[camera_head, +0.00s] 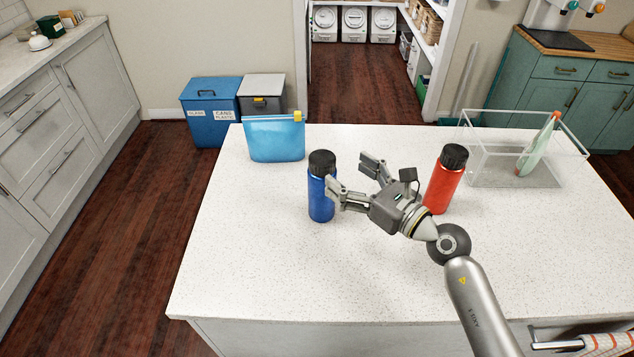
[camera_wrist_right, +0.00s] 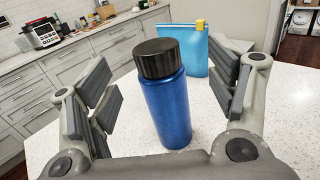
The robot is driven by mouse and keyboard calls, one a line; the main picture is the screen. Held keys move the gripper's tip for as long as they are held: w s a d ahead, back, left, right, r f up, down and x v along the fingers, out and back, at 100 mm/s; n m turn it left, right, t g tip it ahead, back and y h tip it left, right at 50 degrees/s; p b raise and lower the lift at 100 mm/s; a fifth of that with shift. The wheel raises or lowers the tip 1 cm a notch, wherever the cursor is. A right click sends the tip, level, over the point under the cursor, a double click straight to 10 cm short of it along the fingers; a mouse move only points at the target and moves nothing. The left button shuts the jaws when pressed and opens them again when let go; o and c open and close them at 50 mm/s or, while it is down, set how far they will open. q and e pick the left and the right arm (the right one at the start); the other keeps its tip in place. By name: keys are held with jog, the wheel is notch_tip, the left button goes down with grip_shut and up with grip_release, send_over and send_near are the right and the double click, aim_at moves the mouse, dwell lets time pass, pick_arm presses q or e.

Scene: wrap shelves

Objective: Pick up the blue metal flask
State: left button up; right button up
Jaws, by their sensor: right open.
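The blue metal flask (camera_head: 320,190) with a black lid stands upright on the white speckled counter, left of the middle in the head view. In the right wrist view the flask (camera_wrist_right: 171,105) stands between the two spread fingers, apart from both as far as I can see. My right gripper (camera_head: 350,178) is open just to the right of the flask, pointing left, and a finger overlaps the flask's right edge in the head view. The gripper's fingers also frame the right wrist view (camera_wrist_right: 165,100). My left gripper is not in view.
A red flask (camera_head: 443,182) stands right of my right gripper, close to my arm. A blue pouch (camera_head: 276,140) with a yellow clip stands behind the blue flask. A clear bin (camera_head: 485,180) holding a pale bottle (camera_head: 538,148) is at the back right. The front left counter (camera_head: 240,270) is clear.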

aim_at(332, 167)
jog(key=shift+x, duration=1.25)
jog(key=p+x, duration=0.1)
jog(key=x, duration=0.3)
jog(key=shift+s+a+f+p, duration=0.15)
jog(key=shift+a+p, duration=0.05)
jog(key=shift+p, duration=0.15)
jog(key=shift+w+a, duration=0.25)
jog(key=shift+w+a+f, duration=0.1)
jog(key=shift+w+a, duration=0.1)
jog(key=shift+c, duration=0.2)
jog(key=shift+s, duration=0.1)
jog(key=shift+c, duration=1.2)
jog(key=c, duration=1.2)
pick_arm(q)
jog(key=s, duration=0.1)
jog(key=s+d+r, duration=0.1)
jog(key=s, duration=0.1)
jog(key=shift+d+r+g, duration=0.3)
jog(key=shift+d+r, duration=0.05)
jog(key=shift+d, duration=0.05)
pick_arm(e)
jog(key=shift+c, duration=0.4)
